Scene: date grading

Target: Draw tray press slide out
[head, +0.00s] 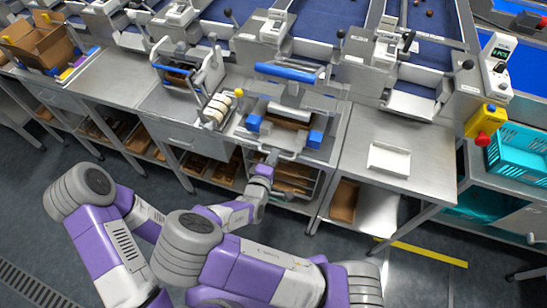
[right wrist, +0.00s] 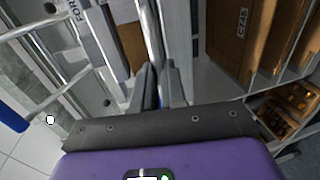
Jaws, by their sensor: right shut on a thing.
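The tray press (head: 291,90) stands at the middle of the steel bench, with a blue lever bar (head: 287,73) on top and a blue block on each side. Its slide handle (head: 284,155), a metal bar, shows at the front edge. My right gripper (head: 268,160) is at this handle. In the right wrist view its two fingers (right wrist: 160,88) are closed on a metal bar (right wrist: 151,30); their tips partly hide the contact. My left arm shows at the lower left, but its gripper is hidden or out of view.
A white tray (head: 389,158) lies on the right-hand bench. A second device (head: 190,68) and a ribbed white piece (head: 217,108) are left of the press. Brown boxes (head: 292,180) sit on the shelf below. A teal crate (head: 520,152) is far right. The floor in front is mostly clear.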

